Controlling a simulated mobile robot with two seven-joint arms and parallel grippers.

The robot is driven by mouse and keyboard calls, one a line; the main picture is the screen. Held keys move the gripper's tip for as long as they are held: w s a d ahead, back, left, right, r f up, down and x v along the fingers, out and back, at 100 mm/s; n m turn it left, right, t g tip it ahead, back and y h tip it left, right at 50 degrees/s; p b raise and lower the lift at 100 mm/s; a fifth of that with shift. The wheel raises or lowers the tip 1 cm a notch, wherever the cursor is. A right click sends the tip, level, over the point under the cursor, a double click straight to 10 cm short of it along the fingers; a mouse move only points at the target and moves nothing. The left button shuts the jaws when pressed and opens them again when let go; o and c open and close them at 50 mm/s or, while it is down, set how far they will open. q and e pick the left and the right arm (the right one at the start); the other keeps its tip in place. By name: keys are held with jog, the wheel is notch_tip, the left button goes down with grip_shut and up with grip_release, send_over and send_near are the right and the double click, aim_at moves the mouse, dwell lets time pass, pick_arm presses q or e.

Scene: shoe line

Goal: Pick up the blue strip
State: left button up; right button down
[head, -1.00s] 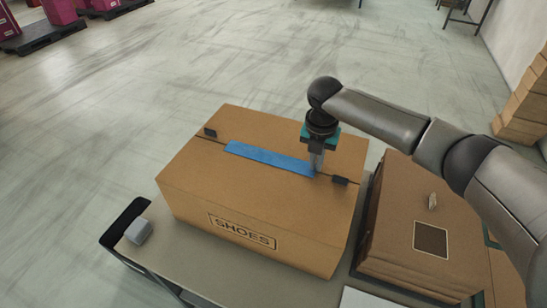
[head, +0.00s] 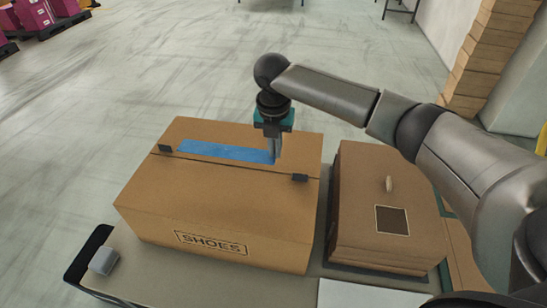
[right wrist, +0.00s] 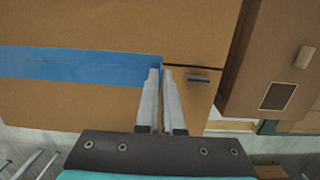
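The blue strip (head: 225,152) lies along the top of the closed shoe box (head: 205,205), across the seam between its flaps. My right gripper (head: 275,158) points down at the strip's right end. In the right wrist view the two fingers (right wrist: 161,75) are nearly together, with the end of the strip (right wrist: 80,66) at their tips. They look shut on that end, though the contact itself is partly hidden by the fingers. The rest of the strip is flat on the cardboard. My left gripper is not in view.
Two dark tabs (head: 300,178) (head: 165,149) sit along the box's seam. A second brown box (head: 365,230) stands close on the right. A grey block (head: 104,261) sits at the table's left corner. Open floor lies beyond the table.

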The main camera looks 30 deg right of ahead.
notch_tip(320, 180, up, 15)
jog(key=p, duration=0.1)
jog(key=shift+p, duration=0.3)
jog(key=shift+a, duration=0.1)
